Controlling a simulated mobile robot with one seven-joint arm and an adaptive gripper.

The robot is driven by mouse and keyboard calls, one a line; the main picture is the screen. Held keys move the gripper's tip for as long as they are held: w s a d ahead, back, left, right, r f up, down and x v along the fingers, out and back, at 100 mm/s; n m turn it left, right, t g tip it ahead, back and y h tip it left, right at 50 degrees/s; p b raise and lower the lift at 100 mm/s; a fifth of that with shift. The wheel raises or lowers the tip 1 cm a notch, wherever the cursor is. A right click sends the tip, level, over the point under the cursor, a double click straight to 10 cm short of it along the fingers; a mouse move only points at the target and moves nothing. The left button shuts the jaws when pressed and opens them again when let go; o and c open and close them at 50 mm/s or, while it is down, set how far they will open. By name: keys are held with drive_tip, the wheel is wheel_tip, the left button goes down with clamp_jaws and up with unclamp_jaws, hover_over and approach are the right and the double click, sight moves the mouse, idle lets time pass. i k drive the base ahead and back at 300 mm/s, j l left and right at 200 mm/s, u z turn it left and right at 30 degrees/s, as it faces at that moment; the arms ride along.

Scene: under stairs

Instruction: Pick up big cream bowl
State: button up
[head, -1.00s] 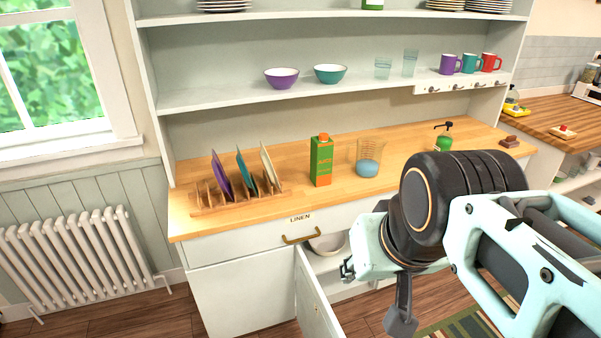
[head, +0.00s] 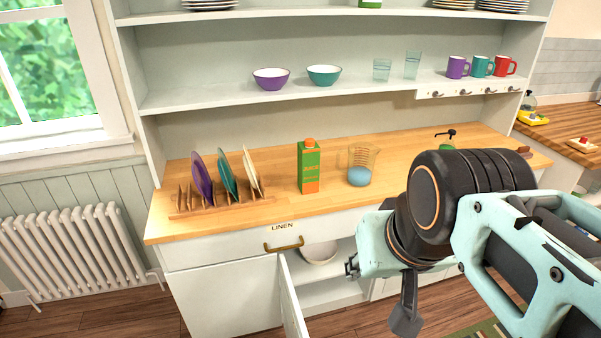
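A big cream bowl (head: 319,254) sits on the shelf inside the open lower cupboard, below the drawer marked LINEN. Its right side is close to my arm in the picture. My gripper (head: 406,318) hangs down from my arm at the lower right, in front of the cupboard and to the right of the bowl, apart from it. Only a dark part of the gripper shows. I cannot tell whether the fingers are open or shut.
The open cupboard door (head: 291,300) stands out to the left of the bowl. The worktop (head: 225,222) above holds a plate rack (head: 220,208), a juice carton (head: 309,167) and a jug (head: 360,172). Purple (head: 271,79) and teal (head: 324,75) bowls stand on the shelf.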

sight(321, 254)
drive_tip(key=i+l+u, duration=0.2)
drive_tip(key=l, duration=0.3)
drive_tip(key=i+l+u, duration=0.1)
drive_tip(key=l+u, duration=0.15)
drive_tip(key=l, duration=0.25)
drive_tip(key=l+u, duration=0.2)
drive_tip(key=l, duration=0.3)
drive_tip(key=i+l+u, duration=0.2)
drive_tip(key=l, duration=0.15)
drive_tip(key=i+l+u, duration=0.15)
drive_tip(key=l, duration=0.2)
drive_tip(key=l+u, duration=0.2)
drive_tip(key=l, duration=0.2)
drive_tip(key=i+l+u, duration=0.2)
drive_tip(key=l, duration=0.2)
drive_tip(key=k, duration=0.05)
